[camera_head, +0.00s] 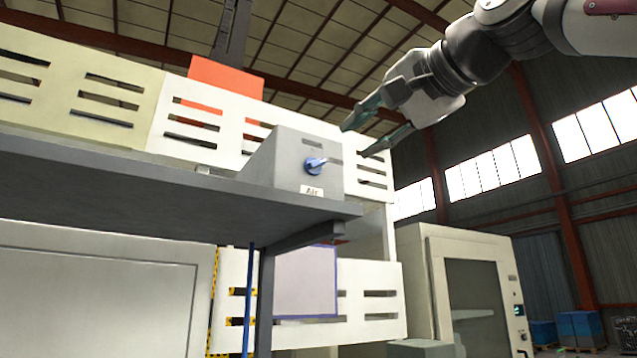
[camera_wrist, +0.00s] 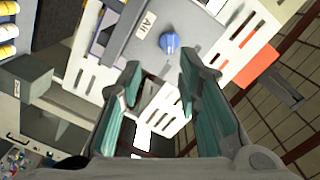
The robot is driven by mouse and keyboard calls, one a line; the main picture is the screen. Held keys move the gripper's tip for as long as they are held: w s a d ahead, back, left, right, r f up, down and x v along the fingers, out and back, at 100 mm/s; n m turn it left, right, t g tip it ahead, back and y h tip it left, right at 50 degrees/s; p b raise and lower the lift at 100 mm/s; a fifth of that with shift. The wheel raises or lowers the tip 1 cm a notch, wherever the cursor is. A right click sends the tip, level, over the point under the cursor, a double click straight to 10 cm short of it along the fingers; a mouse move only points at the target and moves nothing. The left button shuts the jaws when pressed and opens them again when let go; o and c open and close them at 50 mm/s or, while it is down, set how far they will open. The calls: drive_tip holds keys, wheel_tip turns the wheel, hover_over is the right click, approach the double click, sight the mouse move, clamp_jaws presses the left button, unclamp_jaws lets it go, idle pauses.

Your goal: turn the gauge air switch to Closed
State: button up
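The gauge air switch is a blue knob (camera_head: 314,165) on the front of a grey box (camera_head: 284,155) with a label reading "Air". The knob's pointer tip is toward the right and slightly up in the head view. The knob also shows in the wrist view (camera_wrist: 170,42), ahead of the fingers and near the top. My gripper (camera_head: 363,141) is open and empty, to the right of the box and a little above the knob, apart from it. In the wrist view its two teal-padded fingers (camera_wrist: 158,78) are spread, with nothing between them.
The box stands on a grey shelf (camera_head: 150,188) near its right end. White slotted panels (camera_head: 205,125) rise behind it, with an orange-red panel (camera_head: 228,75) above. A white cabinet with a dark window (camera_head: 473,290) stands lower right. The space between gripper and knob looks clear.

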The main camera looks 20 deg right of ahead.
sight(320, 162)
drive_tip(key=w, duration=0.4)
drive_tip(key=w+a+r+p, duration=0.1)
drive_tip(key=w, duration=0.4)
drive_tip(key=w+a, duration=0.1)
drive_tip(key=w, duration=0.3)
drive_tip(key=shift+w+r, duration=0.35)
drive_tip(key=shift+c, duration=0.6)
clamp_jaws()
